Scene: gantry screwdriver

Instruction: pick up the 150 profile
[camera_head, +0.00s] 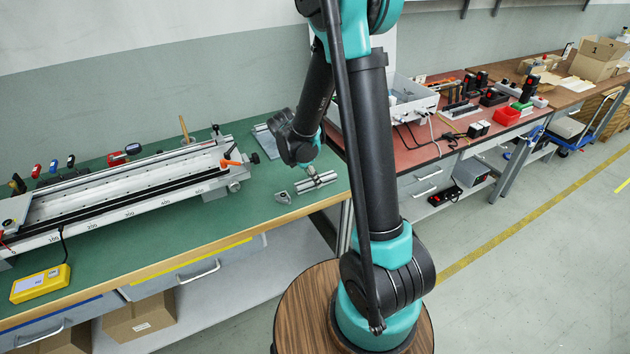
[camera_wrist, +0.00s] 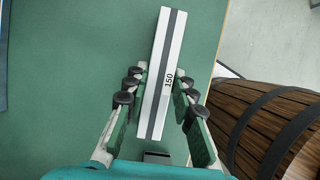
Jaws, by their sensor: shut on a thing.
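The 150 profile (camera_wrist: 159,95) is a pale metal bar with a dark groove along its length and "150" printed on it. In the wrist view it runs lengthwise between the fingers of my gripper (camera_wrist: 161,105), which are shut on it from both sides. In the head view the profile (camera_head: 319,181) lies at or just above the right end of the green table, below my gripper (camera_head: 311,172). I cannot tell from the pictures whether it touches the table.
A small metal piece (camera_head: 283,197) lies left of the profile on the green table (camera_head: 262,225). A long gantry rail (camera_head: 130,195) fills the table's left part. A wooden barrel-like body (camera_wrist: 275,125) stands beyond the table edge. A yellow device (camera_head: 40,283) sits at the front left.

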